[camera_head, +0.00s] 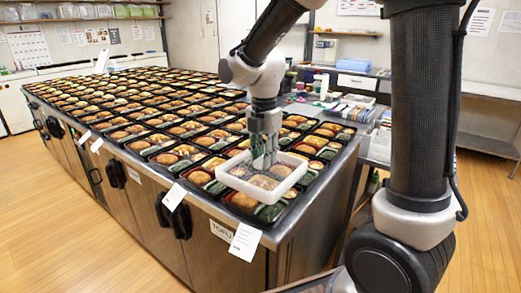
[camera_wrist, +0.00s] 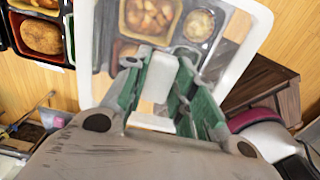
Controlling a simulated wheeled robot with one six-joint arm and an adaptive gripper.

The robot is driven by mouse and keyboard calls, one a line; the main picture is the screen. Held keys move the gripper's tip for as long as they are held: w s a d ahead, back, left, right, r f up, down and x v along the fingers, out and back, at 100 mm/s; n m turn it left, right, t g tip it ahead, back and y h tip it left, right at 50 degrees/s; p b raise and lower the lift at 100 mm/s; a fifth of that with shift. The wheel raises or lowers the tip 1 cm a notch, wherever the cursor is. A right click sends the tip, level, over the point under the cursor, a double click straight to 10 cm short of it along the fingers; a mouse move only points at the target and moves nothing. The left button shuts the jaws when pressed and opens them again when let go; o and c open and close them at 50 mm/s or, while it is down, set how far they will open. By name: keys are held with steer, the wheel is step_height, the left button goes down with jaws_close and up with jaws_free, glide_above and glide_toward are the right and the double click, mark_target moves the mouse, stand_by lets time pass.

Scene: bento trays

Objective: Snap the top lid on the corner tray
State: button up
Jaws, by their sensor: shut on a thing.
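My gripper (camera_head: 263,163) is shut on the middle of a clear lid with a white rim (camera_head: 236,188). The lid is over the front corner of the counter, above the black corner tray (camera_head: 257,211). The tray's near edge shows below the lid, with food and a green part. In the wrist view, my green-padded fingers (camera_wrist: 158,88) close on a pale piece at the lid's centre, and the lid's white rim (camera_wrist: 243,55) is seen around them. Food compartments show through the lid. I cannot tell whether the lid touches the tray.
Many filled bento trays (camera_head: 150,115) cover the steel counter (camera_head: 300,228) behind and left of the lid. Paper labels (camera_head: 245,241) hang on its front edge. A side table with bottles and boxes (camera_head: 357,82) stands behind. The wooden floor (camera_head: 70,225) at the left is clear.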

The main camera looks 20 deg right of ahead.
steer(key=shift+f, duration=2.9)
steer(key=shift+w+d, duration=0.1)
steer(key=shift+d, duration=0.1)
steer(key=shift+f, duration=0.5)
steer(key=shift+f, duration=0.95)
steer(key=o, duration=1)
steer(key=shift+o, duration=0.3)
steer(key=o, duration=0.5)
